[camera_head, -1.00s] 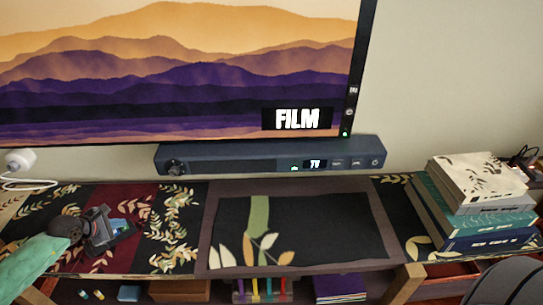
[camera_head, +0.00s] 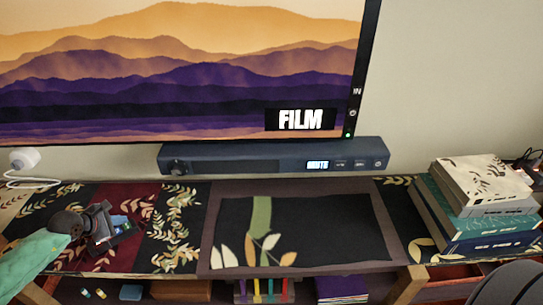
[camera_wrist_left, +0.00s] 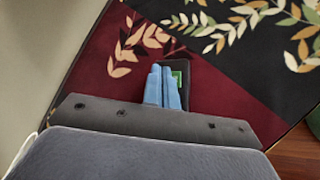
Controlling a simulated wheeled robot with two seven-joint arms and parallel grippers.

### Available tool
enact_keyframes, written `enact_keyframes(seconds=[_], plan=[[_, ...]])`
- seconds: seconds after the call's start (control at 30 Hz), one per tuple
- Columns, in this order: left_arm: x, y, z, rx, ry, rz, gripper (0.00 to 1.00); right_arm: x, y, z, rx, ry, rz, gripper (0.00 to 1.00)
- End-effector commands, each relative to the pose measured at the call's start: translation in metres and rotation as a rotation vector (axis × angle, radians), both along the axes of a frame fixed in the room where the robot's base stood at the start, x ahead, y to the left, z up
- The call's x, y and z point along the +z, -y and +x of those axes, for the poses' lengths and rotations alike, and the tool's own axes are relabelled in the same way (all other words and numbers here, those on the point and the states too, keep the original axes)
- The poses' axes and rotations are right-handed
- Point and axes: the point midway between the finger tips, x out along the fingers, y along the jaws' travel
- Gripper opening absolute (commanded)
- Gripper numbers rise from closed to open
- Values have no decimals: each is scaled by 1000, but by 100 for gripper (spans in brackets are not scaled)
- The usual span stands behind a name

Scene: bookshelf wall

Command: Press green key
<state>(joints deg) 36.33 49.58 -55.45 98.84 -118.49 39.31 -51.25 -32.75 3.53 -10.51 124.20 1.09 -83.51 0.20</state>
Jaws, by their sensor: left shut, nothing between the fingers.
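My left gripper (camera_head: 121,224) is at the left of the shelf top in the head view, low over the red and black patterned cloth. In the left wrist view its light blue fingers (camera_wrist_left: 166,84) are shut together and empty. A small dark device (camera_wrist_left: 186,93) lies under and beside the fingers on the red cloth. A green key (camera_wrist_left: 177,78) shows on it just right of the fingertips, partly hidden by them. I cannot tell whether the fingers touch it. In the head view the gripper mostly hides the device. My right gripper is not in view.
A large screen (camera_head: 180,75) showing "FILM" stands behind, above a dark soundbar (camera_head: 250,158) with a small lit display. A book stack (camera_head: 485,210) stands at the right. The black mat (camera_head: 320,230) in the middle is clear.

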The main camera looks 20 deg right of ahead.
Motion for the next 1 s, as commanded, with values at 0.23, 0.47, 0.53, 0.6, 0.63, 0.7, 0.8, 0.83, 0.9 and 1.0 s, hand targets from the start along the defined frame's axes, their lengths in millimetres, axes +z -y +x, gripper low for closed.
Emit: enact_keyframes(seconds=[0.23,0.47,0.53,0.6,0.63,0.7,0.8,0.83,0.9,1.0], plan=[[7,0,0,0,0,0,0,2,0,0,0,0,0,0],[25,0,0,0,1,0,0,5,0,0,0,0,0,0],[31,0,0,1,1,0,0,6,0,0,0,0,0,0],[36,-1,0,1,1,0,0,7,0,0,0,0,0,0],[38,-1,0,1,-1,-1,0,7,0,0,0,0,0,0],[44,-1,0,1,-1,0,0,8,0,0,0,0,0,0],[52,0,0,0,0,0,0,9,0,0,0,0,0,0],[54,0,0,0,0,0,0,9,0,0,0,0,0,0],[58,0,0,0,0,0,0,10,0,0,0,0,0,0],[60,0,0,0,0,0,0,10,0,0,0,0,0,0]])
